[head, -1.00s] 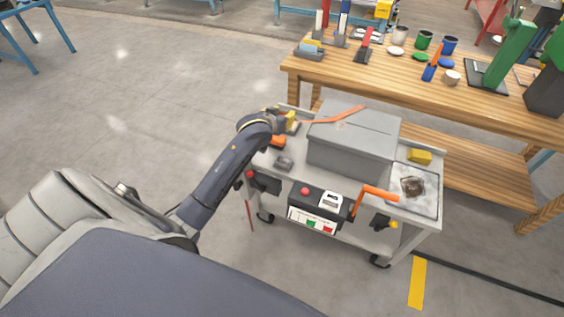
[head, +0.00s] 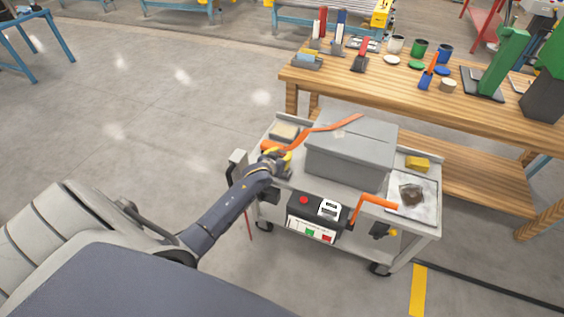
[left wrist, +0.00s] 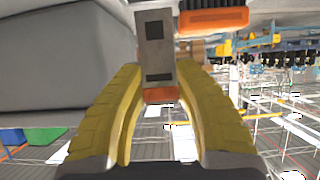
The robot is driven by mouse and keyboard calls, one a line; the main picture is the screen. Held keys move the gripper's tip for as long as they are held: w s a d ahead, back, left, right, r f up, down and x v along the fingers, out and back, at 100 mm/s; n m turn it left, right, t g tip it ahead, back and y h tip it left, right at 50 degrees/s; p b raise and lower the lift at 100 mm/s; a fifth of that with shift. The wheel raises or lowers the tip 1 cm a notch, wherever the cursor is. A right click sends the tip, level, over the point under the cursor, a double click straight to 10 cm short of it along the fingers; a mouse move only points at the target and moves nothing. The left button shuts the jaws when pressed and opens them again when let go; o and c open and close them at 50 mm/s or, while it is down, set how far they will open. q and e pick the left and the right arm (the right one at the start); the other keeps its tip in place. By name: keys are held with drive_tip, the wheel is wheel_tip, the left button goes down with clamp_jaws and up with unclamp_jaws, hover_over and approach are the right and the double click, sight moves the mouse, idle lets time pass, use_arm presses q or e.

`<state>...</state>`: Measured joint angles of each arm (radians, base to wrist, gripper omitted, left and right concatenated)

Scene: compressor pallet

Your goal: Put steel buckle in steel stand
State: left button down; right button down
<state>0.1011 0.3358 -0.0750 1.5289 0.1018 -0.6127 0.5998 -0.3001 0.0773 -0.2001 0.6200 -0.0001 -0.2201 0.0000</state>
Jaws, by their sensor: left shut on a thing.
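My left gripper (head: 279,158) is at the left end of the cart, low over its top. In the left wrist view its yellow fingers (left wrist: 160,75) are closed around a grey steel buckle (left wrist: 155,45), a plate with dark square openings and an orange end. In the head view the fingers hide the buckle. An orange strap (head: 325,128) runs from near the gripper up over the grey box. A small grey block (head: 286,173), perhaps the steel stand, shows just beside the fingers; the gripper partly hides it, and I cannot tell whether they touch. My right gripper is out of view.
The big grey box (head: 350,155) stands close right of the gripper on the cart (head: 432,215). A beige-topped tray (head: 285,131) is behind the gripper. A control box (head: 318,214) and orange handle (head: 372,202) are at the front. An orange block (left wrist: 213,18) shows in the left wrist view.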

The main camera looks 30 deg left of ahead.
use_arm(q)
drive_tip(key=shift+f, duration=1.9)
drive_tip(key=shift+f, duration=0.15)
drive_tip(key=c, duration=1)
unclamp_jaws()
drive_tip(key=shift+c, duration=0.2)
